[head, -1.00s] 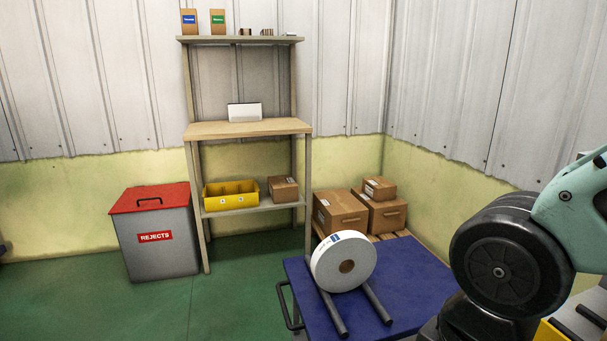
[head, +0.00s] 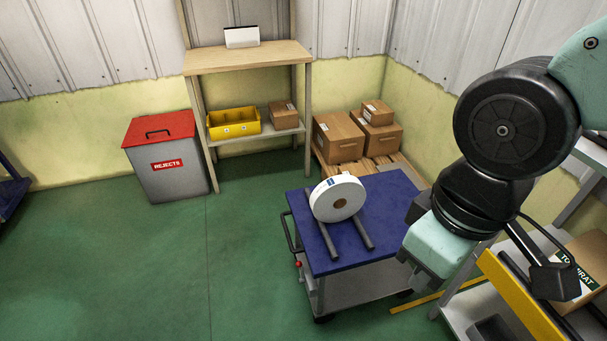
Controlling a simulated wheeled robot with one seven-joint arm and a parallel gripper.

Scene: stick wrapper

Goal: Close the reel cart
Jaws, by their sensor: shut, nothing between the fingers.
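The reel cart (head: 378,218) stands on the green floor at centre right in the head view. It has a blue top, a grey lower shelf (head: 365,287) and a dark push handle (head: 289,232) on its left side. A small red knob (head: 298,264) shows below the handle. A white reel (head: 325,203) with a brown core stands upright on two dark bars (head: 361,232) on the cart top. My arm hangs at the right, in front of the cart's right edge and apart from the handle.
A grey rejects bin (head: 172,178) with a red lid stands at the left. A wooden shelf unit (head: 250,58) holds a yellow tray (head: 233,124). Cartons (head: 338,138) sit on a pallet behind the cart. A yellow-edged machine (head: 520,295) is at lower right. Floor left of the cart is clear.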

